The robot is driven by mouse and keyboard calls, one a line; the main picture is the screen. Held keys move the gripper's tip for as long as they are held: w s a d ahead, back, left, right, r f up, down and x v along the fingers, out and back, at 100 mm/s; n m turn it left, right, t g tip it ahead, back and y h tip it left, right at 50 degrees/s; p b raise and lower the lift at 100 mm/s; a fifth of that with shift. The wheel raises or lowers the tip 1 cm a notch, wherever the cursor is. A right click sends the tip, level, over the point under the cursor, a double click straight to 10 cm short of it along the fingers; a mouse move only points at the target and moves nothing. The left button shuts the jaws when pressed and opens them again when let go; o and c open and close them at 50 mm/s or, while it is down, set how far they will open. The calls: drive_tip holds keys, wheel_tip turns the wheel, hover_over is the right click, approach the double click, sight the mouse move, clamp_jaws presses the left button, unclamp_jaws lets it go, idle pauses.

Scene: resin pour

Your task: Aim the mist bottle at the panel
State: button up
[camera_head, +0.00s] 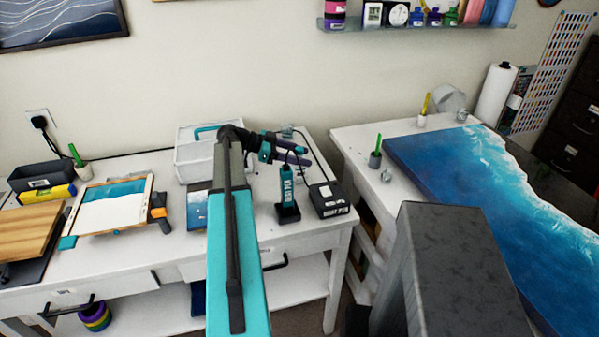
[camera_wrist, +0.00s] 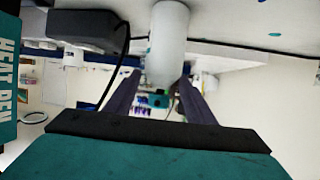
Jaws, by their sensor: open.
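The mist bottle (camera_wrist: 168,45) is white with a teal head and appears upside down in the wrist view. Its head is between the fingers of my gripper (camera_wrist: 161,88), which are apart with a gap visible on both sides. In the head view my gripper (camera_head: 308,155) is over the back right of the white workbench, and I cannot make out the bottle there. A large blue-and-white wave panel (camera_head: 440,190) lies on the right table. A smaller framed panel (camera_head: 112,212), teal and white, lies on the left workbench. I cannot tell which panel is meant.
The teal heat pen (camera_head: 286,185) stands in its black holder just below my gripper, with its black box (camera_head: 329,199) and cable beside it. A white bin (camera_head: 194,165) stands behind my arm. A gap separates the workbench from the right table (camera_head: 350,137).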

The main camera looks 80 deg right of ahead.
drive_tip(key=shift+p+x, duration=0.9)
drive_tip(key=shift+x, duration=1.05)
drive_tip(key=shift+c, duration=0.2)
clamp_jaws()
